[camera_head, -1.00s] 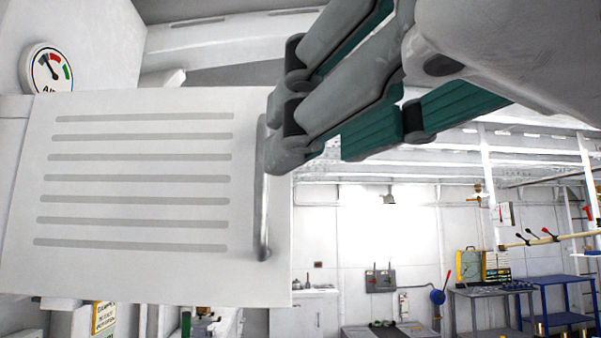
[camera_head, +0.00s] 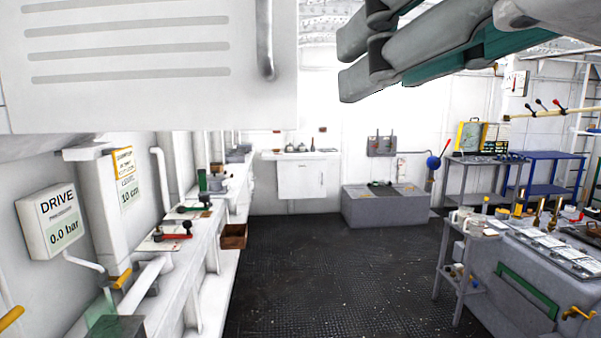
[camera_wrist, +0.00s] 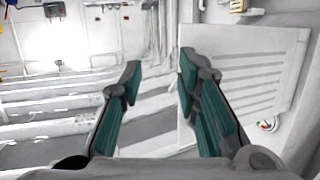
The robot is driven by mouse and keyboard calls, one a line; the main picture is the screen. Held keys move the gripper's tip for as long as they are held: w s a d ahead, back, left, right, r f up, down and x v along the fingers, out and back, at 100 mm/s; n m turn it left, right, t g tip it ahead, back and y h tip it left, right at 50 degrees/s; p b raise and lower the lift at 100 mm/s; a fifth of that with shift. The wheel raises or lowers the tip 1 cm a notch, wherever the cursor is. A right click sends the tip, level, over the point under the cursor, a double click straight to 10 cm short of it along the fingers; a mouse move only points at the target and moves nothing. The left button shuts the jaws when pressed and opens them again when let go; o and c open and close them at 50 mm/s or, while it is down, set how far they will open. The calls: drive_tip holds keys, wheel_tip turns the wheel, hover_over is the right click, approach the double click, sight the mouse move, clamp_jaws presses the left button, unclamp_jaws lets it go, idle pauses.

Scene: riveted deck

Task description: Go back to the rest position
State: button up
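My gripper (camera_head: 372,58) is at the top of the head view, raised high, with grey links and green finger pads. In the wrist view my gripper (camera_wrist: 158,75) shows its two fingers spread apart with nothing between them. A white slatted door panel (camera_head: 140,90) with a vertical bar handle (camera_head: 265,40) fills the upper left of the head view. In the wrist view the panel (camera_wrist: 285,60) is beside the right finger. My gripper is to the right of the handle in the head view, with a gap between them.
A long white bench (camera_head: 170,285) runs along the left wall, with a small open wooden drawer (camera_head: 233,237). A DRIVE gauge box (camera_head: 55,222) hangs at the left. A grey machine (camera_head: 540,280) stands at the right. The dark floor (camera_head: 330,270) between is clear.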

drive_tip(key=w+d+f+m+g+h, duration=0.1)
drive_tip(key=d+f+g, duration=0.2)
drive_tip(key=f, duration=0.6)
drive_tip(key=w+d+f+m+g+h, duration=0.1)
drive_tip(key=d+f, duration=0.4)
drive_tip(key=f, duration=0.5)
drive_tip(key=w+d+f+m+g+h, duration=0.1)
drive_tip(key=d+f+g, duration=0.3)
drive_tip(key=f, duration=0.5)
drive_tip(key=shift+w+f+g+h, duration=0.35)
drive_tip(key=shift+g+h, duration=0.25)
drive_tip(key=shift+h, duration=0.2)
drive_tip(key=shift+w+r, duration=0.1)
